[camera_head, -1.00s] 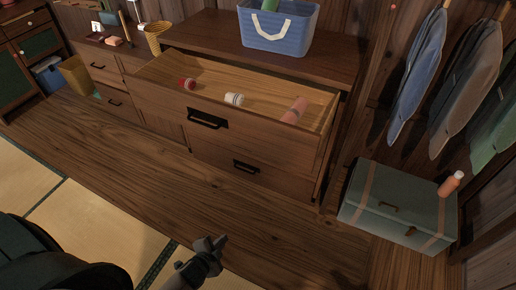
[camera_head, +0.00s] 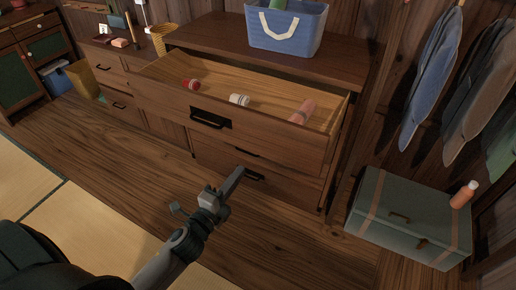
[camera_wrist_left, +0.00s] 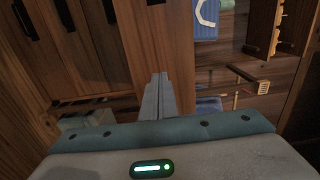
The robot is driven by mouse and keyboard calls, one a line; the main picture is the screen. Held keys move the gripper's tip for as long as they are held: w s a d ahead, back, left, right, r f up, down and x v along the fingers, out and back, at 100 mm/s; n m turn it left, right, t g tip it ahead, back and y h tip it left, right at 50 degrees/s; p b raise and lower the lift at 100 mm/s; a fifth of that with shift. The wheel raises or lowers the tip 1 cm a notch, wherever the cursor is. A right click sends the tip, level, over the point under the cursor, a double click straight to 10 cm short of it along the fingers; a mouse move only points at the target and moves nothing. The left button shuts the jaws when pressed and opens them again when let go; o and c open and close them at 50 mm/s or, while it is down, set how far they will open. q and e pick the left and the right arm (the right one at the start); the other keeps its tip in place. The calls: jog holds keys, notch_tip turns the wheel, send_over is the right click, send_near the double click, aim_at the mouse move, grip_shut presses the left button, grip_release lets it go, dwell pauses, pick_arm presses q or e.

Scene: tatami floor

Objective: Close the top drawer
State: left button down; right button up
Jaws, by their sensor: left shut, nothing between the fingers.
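The top drawer (camera_head: 255,137) of the wooden dresser is pulled open, its front standing well out from the body. My right gripper is not in view.
A blue basket (camera_head: 286,30) stands on the dresser top (camera_head: 215,33). A green-grey chest (camera_head: 410,216) with an orange bottle (camera_head: 464,194) on it stands at the right, under hanging clothes (camera_head: 432,75). The wooden floor in front is clear.

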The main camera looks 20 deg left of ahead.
aim_at(265, 139)
pick_arm(q)
jog(key=shift+w, duration=0.1)
